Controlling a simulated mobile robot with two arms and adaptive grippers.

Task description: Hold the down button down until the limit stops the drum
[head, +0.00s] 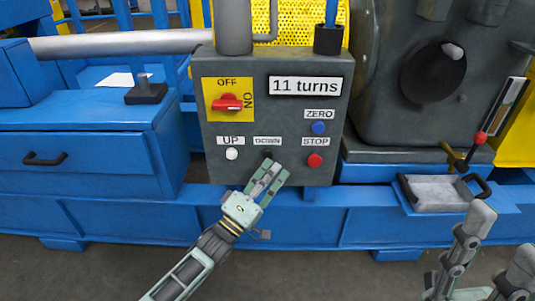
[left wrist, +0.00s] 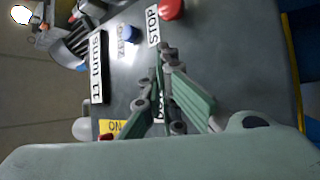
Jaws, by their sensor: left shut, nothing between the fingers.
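The grey control box (head: 333,175) faces me, with a "DOWN" label (head: 267,141) at its lower middle. In the left wrist view the closed fingertips (left wrist: 167,50) reach to the panel and hide the button. The display (head: 305,86) reads "11 turns". My right gripper (head: 490,240) is low at the right, its fingers apart, empty. The drum is not clearly identifiable.
A white UP button (head: 231,154) is left of my left gripper, and a red STOP button (head: 315,160) is close on its right. A blue ZERO button (head: 319,128) is above STOP. A red OFF/ON switch (head: 228,103) lies horizontal. A grey tray (head: 437,190) sits at right.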

